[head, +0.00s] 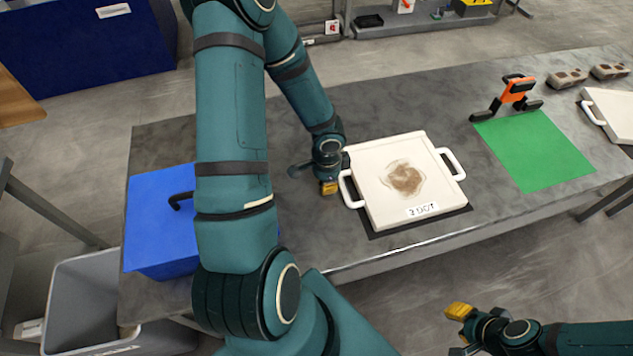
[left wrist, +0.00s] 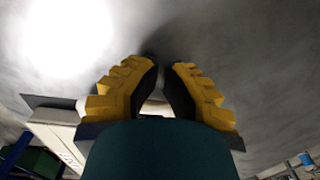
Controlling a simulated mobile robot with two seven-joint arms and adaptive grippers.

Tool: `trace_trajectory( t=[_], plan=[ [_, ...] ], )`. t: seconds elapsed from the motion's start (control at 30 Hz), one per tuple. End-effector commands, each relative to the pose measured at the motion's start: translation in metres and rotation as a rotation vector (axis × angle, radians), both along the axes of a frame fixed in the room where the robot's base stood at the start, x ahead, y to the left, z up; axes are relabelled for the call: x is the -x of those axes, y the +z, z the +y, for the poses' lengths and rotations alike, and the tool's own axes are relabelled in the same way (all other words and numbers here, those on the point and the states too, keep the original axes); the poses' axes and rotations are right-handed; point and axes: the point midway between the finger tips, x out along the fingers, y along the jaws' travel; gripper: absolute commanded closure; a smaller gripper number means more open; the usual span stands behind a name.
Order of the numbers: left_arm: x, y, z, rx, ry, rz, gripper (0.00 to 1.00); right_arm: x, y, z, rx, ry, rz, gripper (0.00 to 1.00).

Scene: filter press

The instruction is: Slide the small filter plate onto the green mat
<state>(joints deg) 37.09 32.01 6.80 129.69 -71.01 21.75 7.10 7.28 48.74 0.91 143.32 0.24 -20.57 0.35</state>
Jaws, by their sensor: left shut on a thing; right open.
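The white filter plate (head: 390,207) has two loop handles, a brown stain and a printed label. It lies on a dark mat on the grey table, left of the green mat (head: 535,150) and apart from it. My left gripper (head: 334,187) is shut on the plate's left handle (head: 349,190). In the left wrist view, the left gripper's yellow fingers (left wrist: 160,85) close around a pale piece, and part of the plate (left wrist: 55,130) shows at left. My right gripper (head: 458,331) is open and empty, in front of the table at lower right.
An orange clamp-like device (head: 515,92) stands at the green mat's back edge. Another white plate (head: 612,112) is cut off at the right edge. A blue box (head: 155,225) is at the table's left end. Bare table separates the plate and green mat.

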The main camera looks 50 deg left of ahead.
Motion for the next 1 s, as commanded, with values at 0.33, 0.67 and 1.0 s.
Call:
trace_trajectory(
  t=[0.33,0.67,1.0],
  plan=[
    [-0.01,0.0,-0.006,0.0,0.001,0.001,1.0,-0.001,0.001,0.0,0.001,-0.002,-0.001,0.66],
    [-0.025,0.0,-0.014,-0.001,-0.004,0.0,1.0,0.0,-0.001,0.0,0.0,-0.001,-0.001,0.66],
    [-0.112,-0.001,-0.063,0.001,-0.004,-0.004,1.0,0.002,-0.009,0.0,-0.001,0.003,0.005,0.66]
  ],
)
